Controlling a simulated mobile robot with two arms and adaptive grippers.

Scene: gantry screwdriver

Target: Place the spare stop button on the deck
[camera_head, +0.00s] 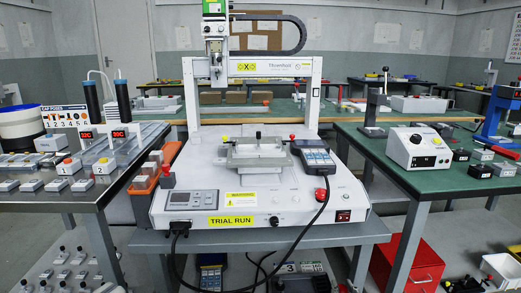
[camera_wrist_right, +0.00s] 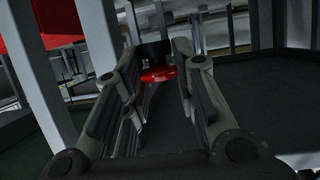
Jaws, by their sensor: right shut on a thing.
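The white machine deck (camera_head: 262,195) stands in the middle of the head view, under the gantry (camera_head: 252,70). A round red stop button (camera_head: 320,194) sits at the deck's front right. A small dark post with a red top (camera_head: 168,178) stands at its left edge. In the right wrist view my right gripper (camera_wrist_right: 163,58) is shut on a stop button with a red cap (camera_wrist_right: 160,75) and a dark body; the fingers hide part of it. Neither gripper shows in the head view.
A metal fixture (camera_head: 257,152) and a handheld pendant (camera_head: 313,155) with a black cable occupy the deck's middle and right. A display panel (camera_head: 191,199) is at front left. Benches with parts flank the machine. A red cabinet (camera_head: 408,262) stands below right.

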